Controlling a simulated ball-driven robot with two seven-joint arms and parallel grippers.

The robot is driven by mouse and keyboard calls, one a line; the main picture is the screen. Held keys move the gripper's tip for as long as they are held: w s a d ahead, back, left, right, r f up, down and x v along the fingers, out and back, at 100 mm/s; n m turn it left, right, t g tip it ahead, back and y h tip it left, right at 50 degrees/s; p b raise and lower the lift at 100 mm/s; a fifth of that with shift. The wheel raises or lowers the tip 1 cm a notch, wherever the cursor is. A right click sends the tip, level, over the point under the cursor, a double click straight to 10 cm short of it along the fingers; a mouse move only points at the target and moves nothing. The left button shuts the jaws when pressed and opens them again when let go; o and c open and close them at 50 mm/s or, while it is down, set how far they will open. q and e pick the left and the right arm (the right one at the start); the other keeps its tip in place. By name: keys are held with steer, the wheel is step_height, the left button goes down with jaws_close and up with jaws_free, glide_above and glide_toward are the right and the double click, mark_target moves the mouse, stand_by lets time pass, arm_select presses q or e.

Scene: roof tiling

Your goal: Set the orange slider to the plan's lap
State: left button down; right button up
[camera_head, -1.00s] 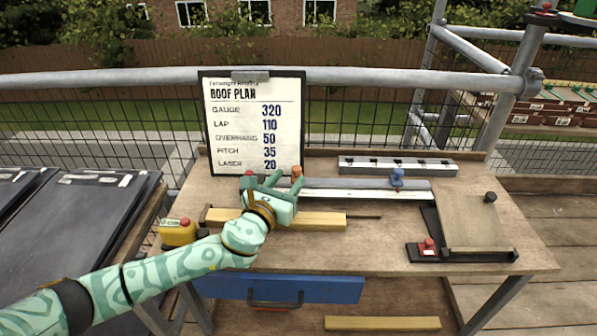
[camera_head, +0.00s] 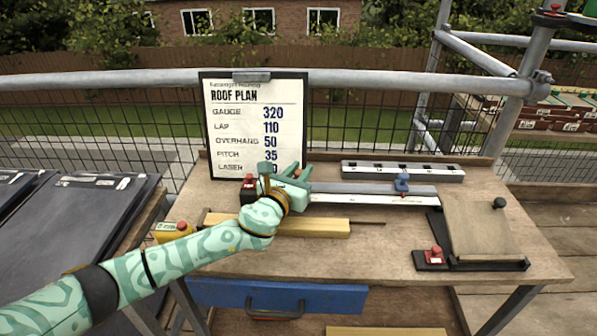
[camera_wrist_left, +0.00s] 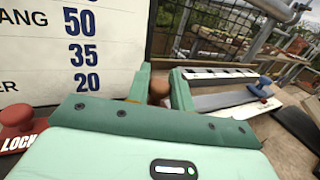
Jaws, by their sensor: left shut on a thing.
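The roof plan (camera_head: 254,125) stands upright at the back of the bench and reads LAP 110. My left gripper (camera_head: 285,175) is at the left part of the long pale rule (camera_head: 370,197), just in front of the plan's lower right corner. It is shut on the orange slider's knob (camera_head: 298,172). In the left wrist view the knob (camera_wrist_left: 158,87) shows brownish between the two green fingers. The slider's lower part and the scale beneath it are hidden by the gripper. My right gripper is not in view.
A red lock knob (camera_head: 249,181) sits just left of the gripper. A blue slider (camera_head: 402,182) stands further right on the rule. A slotted metal bar (camera_head: 402,171) lies behind, a timber batten (camera_head: 320,227) in front, a hinged board (camera_head: 478,228) at right.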

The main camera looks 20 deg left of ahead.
mark_target(317, 185)
arm_select(q)
steer(key=d, duration=0.2)
steer(key=w+d, duration=0.1)
steer(key=d, duration=0.1)
steer(key=c, duration=1.3)
jaws_free()
steer(key=shift+w+d, duration=0.1)
steer(key=shift+d, duration=0.1)
steer(key=shift+o, duration=0.2)
steer(key=shift+a, duration=0.1)
